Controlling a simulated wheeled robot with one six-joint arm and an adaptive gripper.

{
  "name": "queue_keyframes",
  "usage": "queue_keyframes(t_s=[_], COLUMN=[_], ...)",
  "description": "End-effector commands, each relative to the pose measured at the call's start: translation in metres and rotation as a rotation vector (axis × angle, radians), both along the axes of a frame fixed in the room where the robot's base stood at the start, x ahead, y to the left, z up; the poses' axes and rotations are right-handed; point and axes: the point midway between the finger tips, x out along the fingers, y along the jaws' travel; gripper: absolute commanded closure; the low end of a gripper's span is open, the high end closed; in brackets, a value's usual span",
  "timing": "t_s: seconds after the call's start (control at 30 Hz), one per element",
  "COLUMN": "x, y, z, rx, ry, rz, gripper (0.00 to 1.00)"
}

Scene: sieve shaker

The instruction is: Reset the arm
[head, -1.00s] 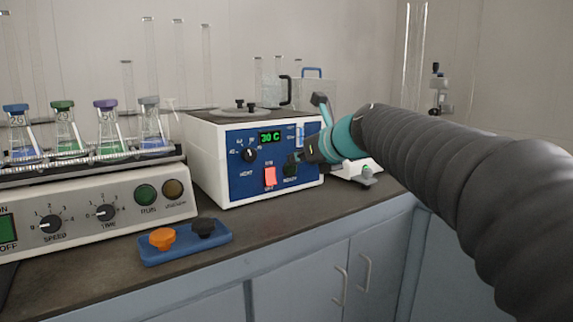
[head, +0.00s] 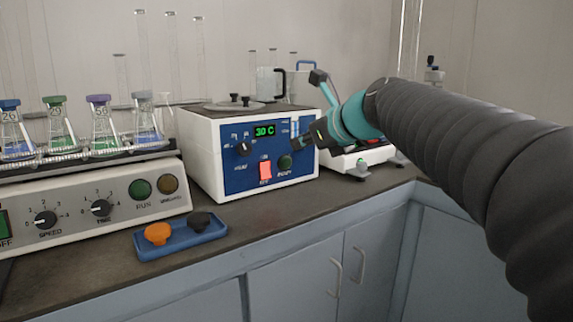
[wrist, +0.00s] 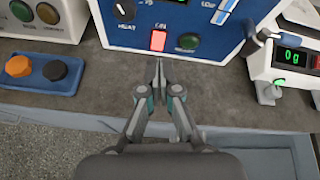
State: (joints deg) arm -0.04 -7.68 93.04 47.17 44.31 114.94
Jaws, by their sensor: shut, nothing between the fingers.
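My gripper (wrist: 158,75) is shut and empty in the wrist view, its fingertips together in front of the blue panel of the water bath. In the head view my gripper (head: 297,146) is small and dark, near the right part of that panel; whether it touches the panel is unclear. The white and blue water bath (head: 205,150) shows "30 C" in green on its display. Its red switch (head: 265,171) is lit, and it also shows in the wrist view (wrist: 158,40). A round dark green button (head: 285,162) sits right of the switch.
A shaker (head: 80,205) with several flasks stands at left. A blue tray (head: 180,243) with an orange knob (head: 158,234) and a black knob (head: 200,221) lies in front. A balance (wrist: 290,60) reading "0 g" stands right of the bath. The counter's front edge is close below.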

Motion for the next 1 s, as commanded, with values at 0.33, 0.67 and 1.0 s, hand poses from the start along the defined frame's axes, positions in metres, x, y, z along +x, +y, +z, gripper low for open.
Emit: queue_keyframes(t_s=[0.33,0.67,1.0], x=[-0.023,-0.109,-0.237], y=[-0.018,-0.053,-0.1], z=[-0.087,-0.183,-0.274], rx=[-0.698,-1.334,-1.755], ry=[-0.211,-0.375,-0.491], rz=[0.394,0.975,1.637], gripper=[1.0,1.0,1.0])
